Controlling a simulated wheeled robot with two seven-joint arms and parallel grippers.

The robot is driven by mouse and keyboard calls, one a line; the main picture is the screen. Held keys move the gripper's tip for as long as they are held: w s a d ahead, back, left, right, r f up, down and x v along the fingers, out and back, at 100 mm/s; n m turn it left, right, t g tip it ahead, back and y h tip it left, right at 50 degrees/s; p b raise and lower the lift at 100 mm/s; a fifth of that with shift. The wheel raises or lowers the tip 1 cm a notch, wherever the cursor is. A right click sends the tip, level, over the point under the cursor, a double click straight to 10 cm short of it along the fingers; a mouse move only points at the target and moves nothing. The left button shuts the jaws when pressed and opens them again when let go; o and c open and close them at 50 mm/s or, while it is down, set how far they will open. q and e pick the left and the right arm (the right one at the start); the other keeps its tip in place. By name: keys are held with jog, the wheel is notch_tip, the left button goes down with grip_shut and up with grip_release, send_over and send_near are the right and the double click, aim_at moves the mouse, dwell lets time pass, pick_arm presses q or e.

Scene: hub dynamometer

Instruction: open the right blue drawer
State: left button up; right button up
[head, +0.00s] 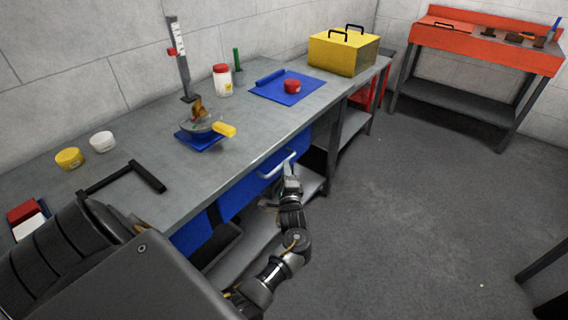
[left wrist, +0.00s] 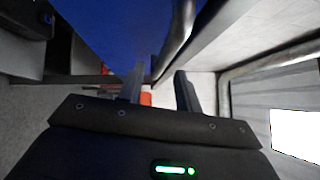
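The right blue drawer (head: 248,188) is under the grey workbench top, with a pale bar handle (head: 277,166) on its front. It looks closed. My left gripper (head: 290,178) is right at the right end of this handle. In the left wrist view, my left gripper (left wrist: 160,88) has its two fingers apart. The handle (left wrist: 174,45) runs from the top edge down toward the gap between them, beside the blue drawer front (left wrist: 110,25). I cannot tell whether the fingers touch it. My right gripper is not in view.
Another blue drawer (head: 193,234) is further left. The bench top (head: 240,120) carries a yellow toolbox (head: 343,54), a blue mat (head: 275,89), a white jar (head: 222,80) and a black frame (head: 147,177). A red bench (head: 480,38) stands at the back.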

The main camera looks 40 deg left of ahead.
pick_arm(q)
jog(key=x, duration=0.4)
jog(key=shift+a, duration=0.1)
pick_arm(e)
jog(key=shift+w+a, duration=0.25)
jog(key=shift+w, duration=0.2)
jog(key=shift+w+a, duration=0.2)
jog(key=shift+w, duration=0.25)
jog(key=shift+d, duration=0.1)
